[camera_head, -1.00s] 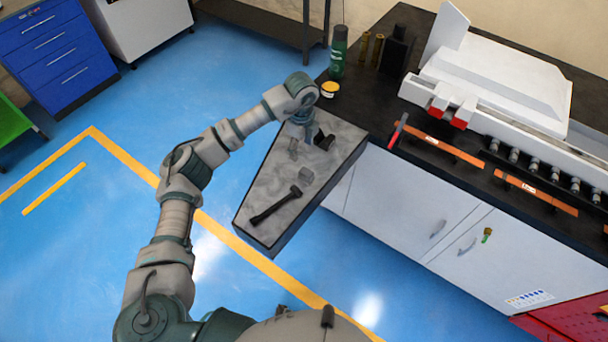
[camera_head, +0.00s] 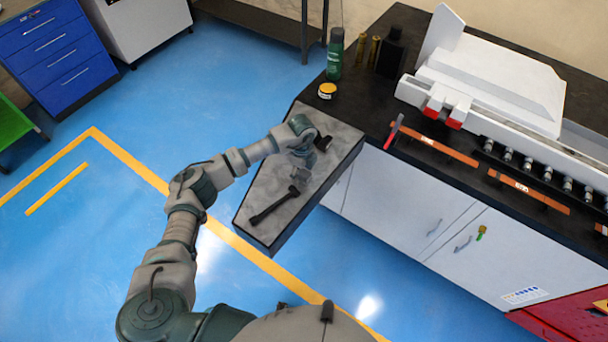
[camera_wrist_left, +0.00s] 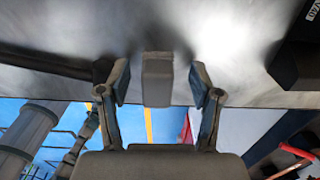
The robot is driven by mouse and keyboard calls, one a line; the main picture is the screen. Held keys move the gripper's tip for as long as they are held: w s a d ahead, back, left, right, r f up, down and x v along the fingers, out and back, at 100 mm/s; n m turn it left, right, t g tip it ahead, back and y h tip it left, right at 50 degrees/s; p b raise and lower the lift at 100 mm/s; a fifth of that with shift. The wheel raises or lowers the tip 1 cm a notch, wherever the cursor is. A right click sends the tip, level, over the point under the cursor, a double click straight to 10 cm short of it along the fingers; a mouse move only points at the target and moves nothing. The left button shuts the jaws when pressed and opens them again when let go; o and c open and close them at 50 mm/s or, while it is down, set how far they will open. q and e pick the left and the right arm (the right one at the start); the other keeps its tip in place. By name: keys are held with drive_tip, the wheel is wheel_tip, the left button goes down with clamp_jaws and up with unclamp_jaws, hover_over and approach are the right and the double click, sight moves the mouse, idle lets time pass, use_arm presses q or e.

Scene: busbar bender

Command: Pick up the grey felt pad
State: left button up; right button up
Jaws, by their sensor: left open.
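The grey felt pad (camera_head: 296,174) is a small grey block on the grey slab top of the bench extension, partly covered by my left gripper in the head view. In the left wrist view the pad (camera_wrist_left: 157,80) stands between the two fingers, with a gap on each side. My left gripper (camera_head: 301,161) is open and empty, its fingers straddling the pad from above; it also shows in the left wrist view (camera_wrist_left: 159,84). I cannot tell whether the fingertips touch the slab. My right gripper is not in view.
A black hammer-like tool (camera_head: 274,206) lies just in front of the pad. A small black item (camera_head: 323,142) lies behind it. A yellow-lidded tin (camera_head: 327,90) and green bottle (camera_head: 335,54) stand farther back. The slab's edge (camera_head: 311,206) drops to the floor.

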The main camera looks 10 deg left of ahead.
use_arm(q)
drive_tip(key=shift+d, duration=0.15)
drive_tip(key=shift+c, duration=0.4)
drive_tip(key=c, duration=0.8)
clamp_jaws()
drive_tip(key=shift+s+a, duration=0.1)
drive_tip(key=shift+a, duration=0.3)
drive_tip(key=shift+r, duration=0.45)
drive_tip(key=shift+w+d+r+b, duration=0.1)
drive_tip(key=shift+w+r+b, duration=0.1)
drive_tip(key=shift+r+b, duration=0.65)
drive_tip(key=s+d+r+b, duration=0.1)
drive_tip(key=s+d, duration=0.3)
drive_tip(key=s, duration=0.3)
drive_tip(key=s+d+r+b, duration=0.1)
drive_tip(key=s+d, duration=0.3)
drive_tip(key=s, duration=0.3)
drive_tip(key=shift+d+r, duration=0.25)
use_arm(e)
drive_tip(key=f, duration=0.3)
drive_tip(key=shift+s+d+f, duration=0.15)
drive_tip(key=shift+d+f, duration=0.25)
